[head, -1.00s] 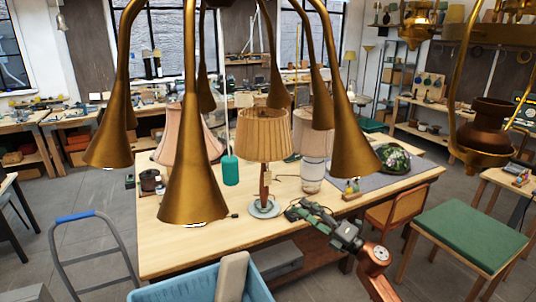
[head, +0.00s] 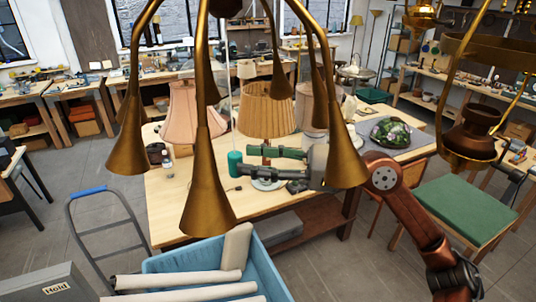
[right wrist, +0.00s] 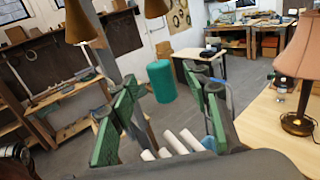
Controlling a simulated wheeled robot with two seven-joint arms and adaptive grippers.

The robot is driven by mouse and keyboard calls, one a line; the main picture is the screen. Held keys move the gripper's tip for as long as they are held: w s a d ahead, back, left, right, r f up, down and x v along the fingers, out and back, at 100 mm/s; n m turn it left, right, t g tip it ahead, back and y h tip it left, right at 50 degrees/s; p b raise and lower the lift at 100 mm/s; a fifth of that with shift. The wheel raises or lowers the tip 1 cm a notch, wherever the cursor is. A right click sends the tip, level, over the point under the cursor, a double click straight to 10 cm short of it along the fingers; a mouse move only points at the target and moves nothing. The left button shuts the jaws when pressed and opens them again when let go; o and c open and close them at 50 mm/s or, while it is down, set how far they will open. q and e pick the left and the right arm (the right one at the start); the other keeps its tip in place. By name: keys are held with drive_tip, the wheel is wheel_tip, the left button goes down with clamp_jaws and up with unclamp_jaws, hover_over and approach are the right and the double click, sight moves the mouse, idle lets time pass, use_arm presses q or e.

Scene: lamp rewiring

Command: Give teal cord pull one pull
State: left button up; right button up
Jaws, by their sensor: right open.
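The teal cord pull (head: 235,164) is a small cylinder hanging on a thin pale cord in front of the lamps. In the right wrist view the teal cord pull (right wrist: 160,80) shows beyond the fingertips, between the two green-padded fingers. My right gripper (head: 243,160) is open and reaches in from the right, its fingertips close to the pull. Whether the fingers touch it I cannot tell. My left gripper is not in view.
Brass lamp horns (head: 207,190) hang in front of the workbench (head: 185,212). A pleated lamp (head: 266,110) and a pink-shaded lamp (head: 181,112) stand on the bench near the gripper. A blue bin (head: 275,268) with pale rolls and a hand truck (head: 75,225) stand in front.

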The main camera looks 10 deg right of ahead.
sight(238, 154)
drive_tip(key=p+x, duration=0.1)
drive_tip(key=x, duration=0.2)
drive_tip(key=shift+a+r, duration=0.15)
drive_tip(key=shift+a, duration=0.2)
drive_tip(key=shift+w+a, duration=0.2)
drive_tip(key=shift+a, duration=0.15)
clamp_jaws()
